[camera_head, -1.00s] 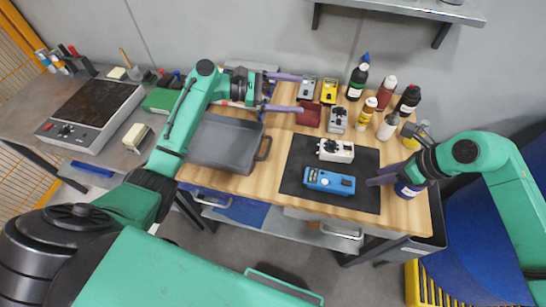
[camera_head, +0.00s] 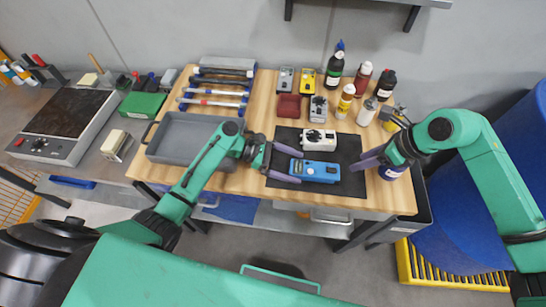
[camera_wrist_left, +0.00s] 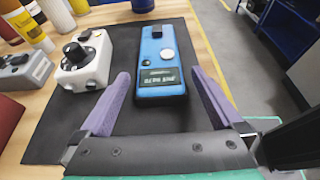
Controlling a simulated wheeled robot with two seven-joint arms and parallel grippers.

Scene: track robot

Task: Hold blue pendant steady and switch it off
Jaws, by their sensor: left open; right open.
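The blue pendant (camera_head: 315,171) lies flat on a black mat (camera_head: 347,152) on the wooden bench. In the left wrist view the pendant (camera_wrist_left: 161,62) shows a dark lettered display, a pale round button and a black knob or switch at its far end. My left gripper (camera_head: 301,168) is open at the pendant's left end. In the left wrist view the purple fingers (camera_wrist_left: 160,76) stand on both sides of its near end, with gaps visible. My right gripper (camera_head: 356,165) appears open just right of the pendant; its fingers overlap in view, and contact cannot be told.
A white box with a black knob (camera_head: 318,140) sits on the mat close behind the pendant. Several bottles stand at the back right, including a green-black one (camera_head: 334,70). A grey tray (camera_head: 187,140) is at left. The mat's front strip is clear.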

